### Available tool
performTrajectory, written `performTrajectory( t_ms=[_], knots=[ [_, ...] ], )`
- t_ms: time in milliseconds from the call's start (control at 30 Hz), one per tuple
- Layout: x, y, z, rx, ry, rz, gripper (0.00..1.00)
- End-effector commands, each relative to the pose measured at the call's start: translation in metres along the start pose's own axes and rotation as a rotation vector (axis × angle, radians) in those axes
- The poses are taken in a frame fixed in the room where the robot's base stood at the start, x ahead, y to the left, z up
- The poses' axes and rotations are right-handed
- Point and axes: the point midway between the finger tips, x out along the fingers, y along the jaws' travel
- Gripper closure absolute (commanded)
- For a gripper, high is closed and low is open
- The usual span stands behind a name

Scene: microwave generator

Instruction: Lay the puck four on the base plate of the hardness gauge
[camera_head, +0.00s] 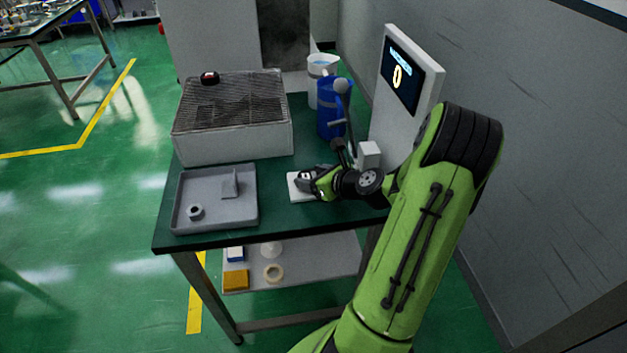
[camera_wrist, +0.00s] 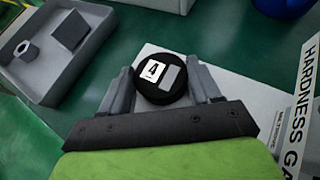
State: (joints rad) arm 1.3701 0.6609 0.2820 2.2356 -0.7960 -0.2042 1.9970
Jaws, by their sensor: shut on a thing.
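The puck four (camera_wrist: 160,78) is a round black disc with a white label reading 4 and a grey patch beside it. My gripper (camera_wrist: 163,85) is shut on it, with one finger on each side. In the wrist view the puck is over the white base plate (camera_wrist: 235,88) of the hardness gauge; I cannot tell whether it touches the plate. In the head view my gripper (camera_head: 308,181) is at the base plate (camera_head: 295,190), in front of the gauge's upright column (camera_head: 385,125) with its screen reading 0. The gripper and arm hide part of the plate.
A grey tray (camera_head: 215,222) with a nut (camera_head: 195,212) and an angled block (camera_head: 231,184) stands left of the plate. A box with a grille top (camera_head: 235,140) stands behind, with a dark puck (camera_head: 210,78) on it.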

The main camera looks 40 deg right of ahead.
Motion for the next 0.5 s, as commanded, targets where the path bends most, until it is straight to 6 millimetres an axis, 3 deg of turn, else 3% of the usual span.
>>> performTrajectory(
  t_ms=[167, 200, 367, 500],
  knots=[
    [-0.0002, 0.0, -0.0004, 0.0, 0.001, 0.0, 0.69],
    [-0.0002, -0.0001, -0.0007, 0.0, 0.001, 0.0, 0.34],
    [-0.0005, -0.0001, -0.0003, 0.0, 0.001, 0.0, 0.12],
    [-0.0006, -0.0001, -0.0002, 0.0, 0.001, 0.0, 0.12]
  ],
)
